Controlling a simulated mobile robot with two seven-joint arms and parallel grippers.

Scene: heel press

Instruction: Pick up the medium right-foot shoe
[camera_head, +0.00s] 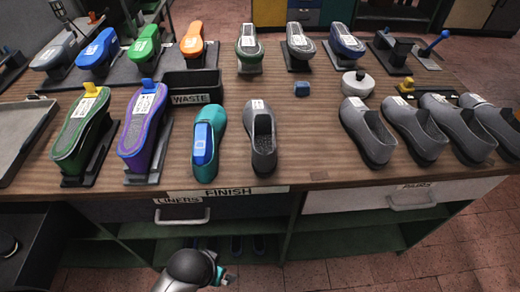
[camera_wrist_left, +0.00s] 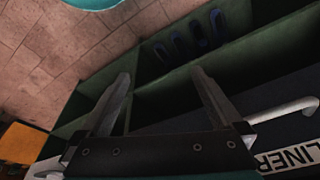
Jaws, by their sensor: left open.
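Several dark grey shoes stand in a row at the right of the bench, among them one at the row's left end (camera_head: 368,132). Another grey shoe (camera_head: 261,140) with a white label stands at the front middle, beside a teal shoe (camera_head: 219,120) with a blue piece on it. I cannot read the labels, so I cannot tell which is the medium right-foot shoe. My left arm shows low in front of the bench in the head view. My left gripper (camera_wrist_left: 160,73) is open and empty, below bench level near the liners drawer. My right gripper is not in view.
The liners drawer (camera_head: 240,206) has a handle (camera_wrist_left: 283,112); another drawer (camera_head: 330,198) is to its right. Dark blue items (camera_wrist_left: 188,42) lie on the shelf below. Upside-down shoes on stands, a waste bin (camera_head: 180,86) and a white round pot (camera_head: 357,84) occupy the bench.

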